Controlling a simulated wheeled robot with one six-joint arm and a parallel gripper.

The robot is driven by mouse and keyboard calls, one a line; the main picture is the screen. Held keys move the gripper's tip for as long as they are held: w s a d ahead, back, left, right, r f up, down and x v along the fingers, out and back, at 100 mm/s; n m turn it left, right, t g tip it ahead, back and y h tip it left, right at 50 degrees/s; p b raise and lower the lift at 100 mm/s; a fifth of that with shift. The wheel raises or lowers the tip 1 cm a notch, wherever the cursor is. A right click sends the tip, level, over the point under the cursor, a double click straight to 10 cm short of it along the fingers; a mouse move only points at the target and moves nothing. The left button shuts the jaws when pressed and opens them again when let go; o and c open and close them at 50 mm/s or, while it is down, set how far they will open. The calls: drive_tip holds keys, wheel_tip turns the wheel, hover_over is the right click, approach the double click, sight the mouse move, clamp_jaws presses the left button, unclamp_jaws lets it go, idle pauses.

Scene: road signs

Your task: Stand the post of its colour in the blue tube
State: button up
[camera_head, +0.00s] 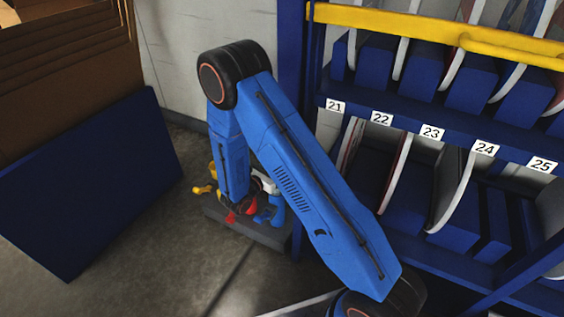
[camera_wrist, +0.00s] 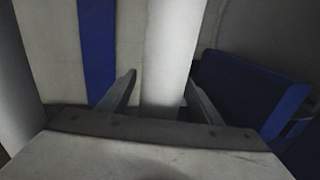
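A low dark grey base (camera_head: 245,230) stands on the floor under my arm in the head view. Short coloured pieces show on it: a yellow one (camera_head: 203,189), a red one (camera_head: 250,206) and a blue one (camera_head: 272,210). I cannot tell whether the blue piece is the blue tube, and I see no separate post clearly. My arm hides part of the group and my gripper's fingers in the head view. In the wrist view my gripper (camera_wrist: 162,90) has its two fingers apart. A pale upright surface (camera_wrist: 170,45) shows between and behind them; I cannot tell whether it touches them.
A blue rack with numbered slots (camera_head: 430,130) and a yellow rail (camera_head: 440,28) fills the right side. A dark blue panel (camera_head: 85,180) leans by brown stacked sheets (camera_head: 65,60) on the left. Bare floor (camera_head: 150,260) lies at front left.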

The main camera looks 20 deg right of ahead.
drive_tip(key=v, duration=1.7)
drive_tip(key=shift+s+a, duration=0.15)
drive_tip(key=shift+a, duration=0.05)
